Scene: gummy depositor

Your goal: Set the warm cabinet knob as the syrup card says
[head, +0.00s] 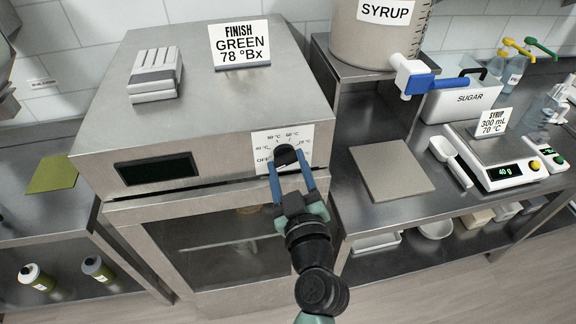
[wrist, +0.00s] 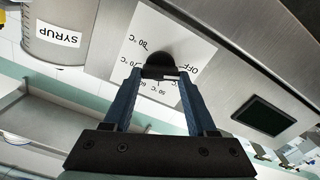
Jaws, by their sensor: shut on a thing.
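The warm cabinet (head: 98,165) has a black knob (head: 286,152) on a white dial plate (head: 264,140) at the right of its front panel. My gripper (head: 291,168) is shut on the knob, with one blue finger on each side. The knob (wrist: 168,57) and plate (wrist: 202,48) also show in the wrist view, with the fingers (wrist: 158,75) around the knob's near end. I cannot tell which mark the knob points at. The syrup card (head: 492,121) reads 300 mL, 70 °C.
The cabinet's display (head: 156,169) is dark. A finish card (head: 240,46) and a pale ribbed block (head: 155,75) are on its top. To the right are the syrup tank (head: 376,35) with its blue tap, a sugar bin (head: 462,98) and a scale (head: 501,174) reading 40 g.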

